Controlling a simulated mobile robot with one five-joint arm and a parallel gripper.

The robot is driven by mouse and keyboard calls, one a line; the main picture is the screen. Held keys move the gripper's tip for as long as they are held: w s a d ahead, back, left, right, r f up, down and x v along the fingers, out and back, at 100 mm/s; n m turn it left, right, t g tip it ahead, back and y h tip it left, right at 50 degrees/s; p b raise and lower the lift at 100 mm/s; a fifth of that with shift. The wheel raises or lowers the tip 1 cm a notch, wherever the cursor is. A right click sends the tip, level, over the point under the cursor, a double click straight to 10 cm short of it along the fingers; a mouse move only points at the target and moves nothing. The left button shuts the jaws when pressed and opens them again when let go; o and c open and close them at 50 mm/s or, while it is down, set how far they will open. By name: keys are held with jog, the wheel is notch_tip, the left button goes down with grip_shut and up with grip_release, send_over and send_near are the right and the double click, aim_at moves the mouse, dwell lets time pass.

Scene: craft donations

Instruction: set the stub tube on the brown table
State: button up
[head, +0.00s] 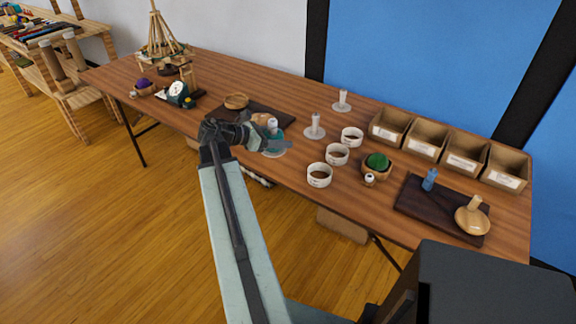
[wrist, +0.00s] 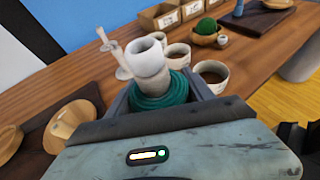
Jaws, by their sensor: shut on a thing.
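My gripper (head: 279,146) is shut on a pale, short tube with dark green thread wound round its lower part, which I take to be the stub tube. In the wrist view the tube (wrist: 148,58) rises upright between the two jaws (wrist: 160,100). In the head view its pale top (head: 272,122) shows just behind my gripper. The brown table (head: 215,88) lies below it. My gripper hides the tube's foot, so I cannot tell whether it touches the table.
Two white spindles on round bases (head: 315,127) (head: 342,100) and several white cups (head: 319,175) stand to the right. Open boxes (head: 425,139) line the back right. Bare wood shows at the back middle.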

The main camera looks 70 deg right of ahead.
jog(key=a+f+m+g+b, duration=0.1)
jog(key=a+f+b, duration=0.2)
jog(key=a+f, duration=0.35)
jog(key=b, duration=0.2)
send_over(294, 156)
jog(key=shift+s+r+y, duration=0.1)
jog(key=shift+r+y, duration=0.15)
jog(key=shift+y, duration=0.15)
notch_tip(294, 156, down, 4)
jog(key=b, duration=0.3)
jog(key=shift+b, duration=0.35)
jog(key=shift+r, duration=0.3)
jog(key=shift+f, duration=0.25)
jog(key=o, duration=1.3)
jog(key=shift+o, duration=0.2)
jog(key=shift+r, duration=0.1)
